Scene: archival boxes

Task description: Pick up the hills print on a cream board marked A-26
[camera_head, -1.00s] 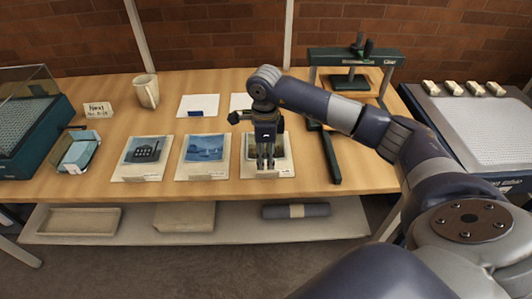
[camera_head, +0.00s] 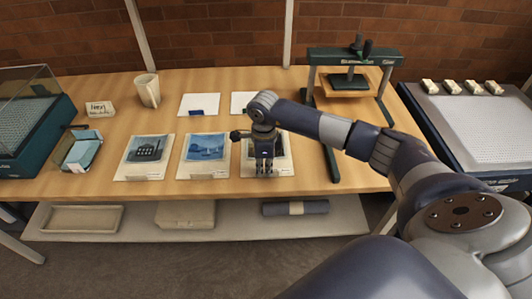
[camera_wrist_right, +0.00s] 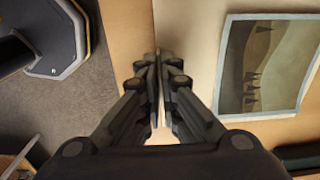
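The hills print (camera_wrist_right: 265,65) shows in the right wrist view, with olive-brown slopes and small dark trees on a cream board (camera_wrist_right: 200,60). In the head view this board (camera_head: 285,169) is the rightmost of three on the table, partly hidden by my right gripper. Its label is too small to read. My right gripper (camera_head: 265,171) points down at the board's front edge. In the wrist view its fingers (camera_wrist_right: 158,58) are drawn together, with a thin pale strip between them. Whether they grip the edge, I cannot tell. My left gripper is out of view.
A harbour print (camera_head: 205,148) and a building print (camera_head: 146,150) on boards lie to the left. A green press (camera_head: 350,80) stands behind right. A mug (camera_head: 148,90), a sign (camera_head: 99,108) and a blue-lined tray (camera_head: 78,152) are at left. A shelf (camera_head: 235,232) runs below.

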